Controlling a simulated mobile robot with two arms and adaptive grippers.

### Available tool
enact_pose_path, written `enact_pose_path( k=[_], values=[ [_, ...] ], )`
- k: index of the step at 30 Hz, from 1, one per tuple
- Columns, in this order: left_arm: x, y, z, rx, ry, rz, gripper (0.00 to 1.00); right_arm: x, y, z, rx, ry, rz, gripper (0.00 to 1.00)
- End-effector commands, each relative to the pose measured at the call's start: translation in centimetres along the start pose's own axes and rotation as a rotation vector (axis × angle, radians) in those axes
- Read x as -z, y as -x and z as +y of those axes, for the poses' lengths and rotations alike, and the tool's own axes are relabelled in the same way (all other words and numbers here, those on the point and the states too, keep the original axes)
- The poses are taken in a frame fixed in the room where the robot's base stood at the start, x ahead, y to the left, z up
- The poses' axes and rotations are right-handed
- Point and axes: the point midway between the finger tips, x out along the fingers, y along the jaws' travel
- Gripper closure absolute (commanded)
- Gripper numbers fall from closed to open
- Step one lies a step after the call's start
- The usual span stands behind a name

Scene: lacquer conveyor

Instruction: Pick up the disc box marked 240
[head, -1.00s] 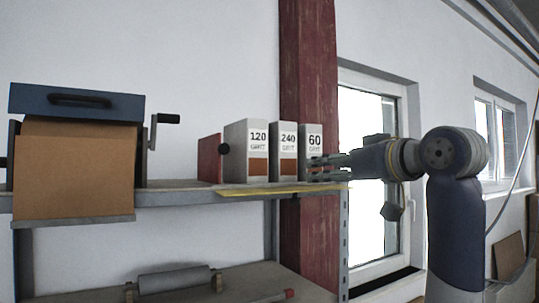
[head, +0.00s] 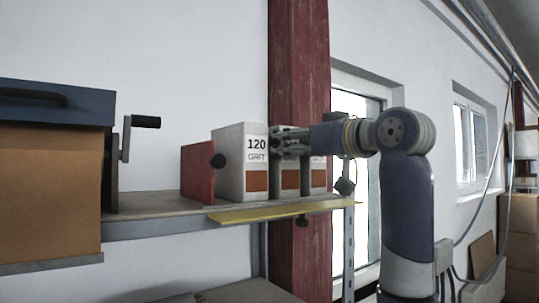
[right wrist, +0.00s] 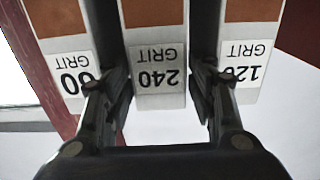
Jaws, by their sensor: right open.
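The 240 disc box (head: 289,181) stands upright on the shelf between the 120 box (head: 241,178) and the 60 box (head: 318,178). My right gripper (head: 278,142) is in front of it in the head view and hides its label. In the right wrist view, which is upside down, the 240 label on the box (right wrist: 157,77) shows between the two open fingers of my right gripper (right wrist: 160,88). One finger is beside the 60 box (right wrist: 66,65), the other beside the 120 box (right wrist: 248,60). I cannot tell whether the fingers touch the boxes. My left gripper is out of view.
A red bookend (head: 197,172) with a black knob stands left of the 120 box. A yellow strip (head: 250,212) runs along the shelf's front edge. A cranked machine (head: 48,165) fills the left. A red column (head: 300,60) rises behind the boxes.

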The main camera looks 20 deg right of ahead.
Motion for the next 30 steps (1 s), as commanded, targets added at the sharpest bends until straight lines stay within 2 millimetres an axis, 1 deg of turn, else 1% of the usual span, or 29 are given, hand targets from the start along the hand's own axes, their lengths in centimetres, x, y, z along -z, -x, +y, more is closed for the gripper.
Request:
enact_pose_path(
  k=[1,3,6,8,12,16,20,27,29,30],
  values=[
    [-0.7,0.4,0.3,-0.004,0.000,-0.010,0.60,0.0,-0.5,-0.1,0.002,0.000,-0.003,0.48],
    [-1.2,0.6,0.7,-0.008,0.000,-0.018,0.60,0.0,-0.8,-0.1,0.001,0.000,-0.002,0.48],
    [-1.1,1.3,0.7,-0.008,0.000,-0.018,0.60,0.2,-1.4,0.0,0.001,-0.001,-0.004,0.48],
    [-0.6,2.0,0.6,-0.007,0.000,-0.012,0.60,0.5,-2.0,0.0,0.001,-0.001,-0.004,0.48],
    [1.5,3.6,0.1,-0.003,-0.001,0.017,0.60,0.8,-3.6,0.1,0.002,-0.001,-0.004,0.48],
    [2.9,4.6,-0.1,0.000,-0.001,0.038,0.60,0.7,-5.1,0.1,0.001,-0.001,-0.004,0.48],
    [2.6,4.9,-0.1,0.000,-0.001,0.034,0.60,0.4,-5.8,0.1,0.000,0.000,-0.002,0.48],
    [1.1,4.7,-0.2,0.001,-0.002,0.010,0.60,0.3,-5.9,0.1,0.000,0.001,-0.001,0.48],
    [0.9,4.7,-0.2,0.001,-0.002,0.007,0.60,0.3,-5.9,0.1,0.000,0.001,-0.001,0.62],
    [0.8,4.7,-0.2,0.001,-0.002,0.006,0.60,0.3,-5.8,0.1,0.000,0.001,-0.001,0.71]
  ],
)
